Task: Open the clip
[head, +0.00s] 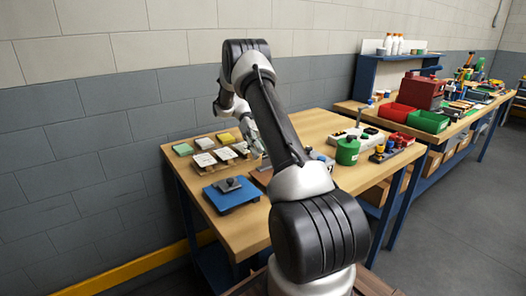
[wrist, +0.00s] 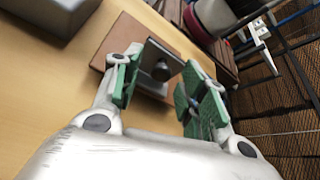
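In the wrist view, a grey metal piece with a dark round knob (wrist: 161,71) stands on a brown board (wrist: 118,38); it looks like the clip, but I cannot tell whether it is open or shut. My gripper (wrist: 158,92) is open, with green pads on both fingers. The metal piece shows between and beyond the fingertips; I cannot tell whether they touch it. In the head view, my arm hides most of this spot, and only an edge of the brown board (head: 261,177) shows.
A blue board with a grey block (head: 228,186) lies at the wooden table's (head: 322,119) front left. Several small trays with white and coloured pieces (head: 205,160) stand behind it. A green can (head: 347,151) and a white device (head: 362,135) stand right of my arm.

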